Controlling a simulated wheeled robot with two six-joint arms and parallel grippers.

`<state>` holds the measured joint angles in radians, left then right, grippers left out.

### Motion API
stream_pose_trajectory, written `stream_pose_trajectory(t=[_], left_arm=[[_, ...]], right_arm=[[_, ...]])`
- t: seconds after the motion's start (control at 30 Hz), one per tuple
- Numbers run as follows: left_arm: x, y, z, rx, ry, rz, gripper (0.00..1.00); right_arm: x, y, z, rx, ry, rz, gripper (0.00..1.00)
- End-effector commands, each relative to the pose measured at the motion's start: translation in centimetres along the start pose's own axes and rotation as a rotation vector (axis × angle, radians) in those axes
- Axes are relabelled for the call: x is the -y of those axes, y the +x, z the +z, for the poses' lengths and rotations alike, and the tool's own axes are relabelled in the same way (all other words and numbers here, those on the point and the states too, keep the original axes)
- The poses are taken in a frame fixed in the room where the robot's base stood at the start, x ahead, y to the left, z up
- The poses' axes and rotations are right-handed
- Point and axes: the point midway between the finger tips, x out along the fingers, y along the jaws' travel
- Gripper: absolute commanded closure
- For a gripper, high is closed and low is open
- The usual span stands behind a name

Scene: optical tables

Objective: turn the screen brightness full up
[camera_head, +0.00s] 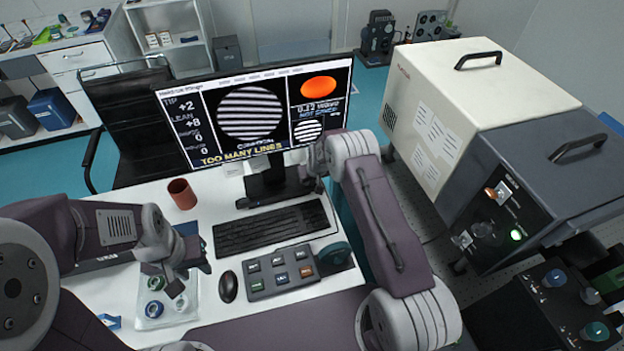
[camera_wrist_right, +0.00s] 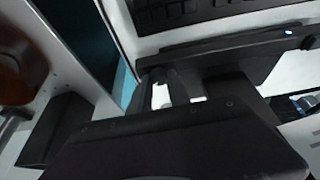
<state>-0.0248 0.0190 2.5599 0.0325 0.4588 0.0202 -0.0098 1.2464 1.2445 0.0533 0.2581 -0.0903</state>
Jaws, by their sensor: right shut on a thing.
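The screen (camera_head: 240,113) stands upright on the desk on a dark stand (camera_head: 268,185). It is lit, with striped discs, an orange oval and the words "TOO MANY LINES". My right gripper (camera_head: 312,178) is at the screen's lower right edge. In the right wrist view its fingers (camera_wrist_right: 172,90) are shut on a small part by a dark bar (camera_wrist_right: 235,52) with a small white light. The held part is mostly hidden by the fingers, and its setting cannot be read. My left gripper (camera_head: 195,265) hangs over a clear tray, far from the screen; its fingers are unclear.
A keyboard (camera_head: 270,229), a mouse (camera_head: 228,286) and a button box (camera_head: 282,272) lie in front of the screen. A brown cup (camera_head: 182,194) stands left of the keyboard. The tray (camera_head: 152,318) holds small rings. A large cream-and-grey instrument (camera_head: 450,90) stands to the right.

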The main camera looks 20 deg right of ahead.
Motion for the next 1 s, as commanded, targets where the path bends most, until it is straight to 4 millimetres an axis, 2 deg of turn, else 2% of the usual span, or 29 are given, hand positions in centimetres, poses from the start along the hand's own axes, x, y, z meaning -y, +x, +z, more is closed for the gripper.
stream_pose_trajectory(t=[0.17,0.6,0.8,1.0], left_arm=[[0.0,1.9,0.2,0.0,0.0,0.0,0.64],[0.2,9.9,1.0,0.0,0.0,0.0,0.64],[0.2,11.9,1.2,0.0,0.0,0.0,0.64],[0.2,12.8,1.3,0.0,0.0,0.0,0.64]], right_arm=[[0.2,0.5,0.0,-0.005,0.149,0.061,1.0],[0.3,0.9,0.1,-0.006,0.54,0.221,1.0],[0.3,0.5,-0.1,-0.004,0.699,0.286,1.0],[0.4,0.3,-0.2,-0.002,0.823,0.338,1.0]])
